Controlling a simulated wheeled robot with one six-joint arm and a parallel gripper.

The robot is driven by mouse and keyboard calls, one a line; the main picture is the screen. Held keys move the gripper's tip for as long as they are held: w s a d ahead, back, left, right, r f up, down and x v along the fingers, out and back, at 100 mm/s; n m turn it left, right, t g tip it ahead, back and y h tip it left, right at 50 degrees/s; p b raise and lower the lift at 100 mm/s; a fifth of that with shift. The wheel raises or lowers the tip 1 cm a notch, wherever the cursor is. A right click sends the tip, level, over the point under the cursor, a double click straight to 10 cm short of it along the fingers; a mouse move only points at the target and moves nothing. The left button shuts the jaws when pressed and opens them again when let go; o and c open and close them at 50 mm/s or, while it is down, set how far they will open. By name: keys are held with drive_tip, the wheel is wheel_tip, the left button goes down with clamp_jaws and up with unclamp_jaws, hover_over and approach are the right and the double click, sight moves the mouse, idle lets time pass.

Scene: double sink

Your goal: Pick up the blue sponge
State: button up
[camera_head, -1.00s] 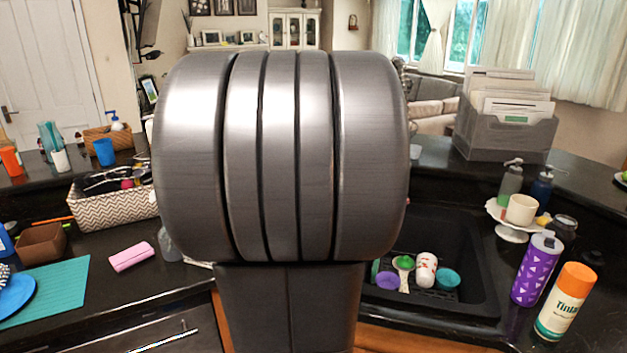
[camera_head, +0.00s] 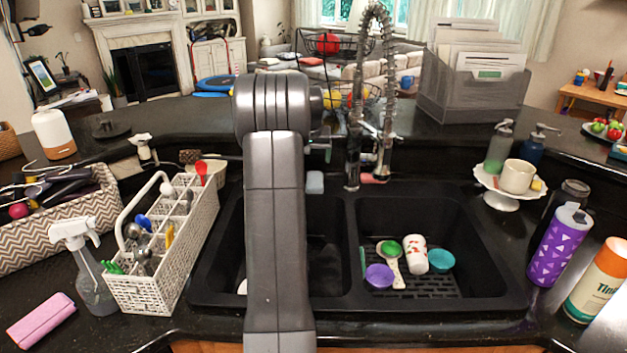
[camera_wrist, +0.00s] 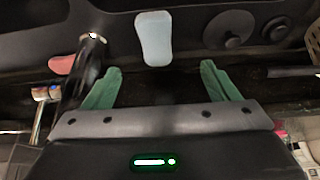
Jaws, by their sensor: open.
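The blue sponge (camera_head: 315,182) is a small pale-blue block at the back rim of the double sink, just right of my arm in the head view. In the wrist view the sponge (camera_wrist: 153,38) stands out ahead, roughly centred between my fingers and beyond their tips. My gripper (camera_wrist: 160,69) is open, with two green fingers spread apart and nothing between them. In the head view my arm hides the gripper.
The metal faucet (camera_head: 353,150) rises just right of the sponge, with a pinkish-red item (camera_head: 374,178) beside it. The right basin holds cups and a green-and-white scoop (camera_head: 391,257). A white caddy (camera_head: 185,240) stands left of the sink.

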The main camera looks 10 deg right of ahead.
drive_tip(key=p, duration=0.1)
hover_over(315, 181)
drive_tip(key=s+a, duration=0.1)
drive_tip(key=s, duration=0.2)
wheel_tip(315, 181, down, 7)
drive_tip(key=shift+w+f, duration=0.1)
drive_tip(key=shift+w, duration=0.05)
drive_tip(key=p+x, duration=0.1)
drive_tip(key=x, duration=0.2)
drive_tip(key=shift+w+d+f, duration=0.2)
drive_tip(key=shift+w, duration=0.05)
drive_tip(key=shift+p+x, duration=0.35)
drive_tip(key=shift+x, duration=0.4)
drive_tip(key=c, duration=1.1)
drive_tip(key=shift+c, duration=0.2)
wheel_tip(315, 181, up, 10)
drive_tip(key=b, duration=0.1)
drive_tip(key=shift+b, duration=0.3)
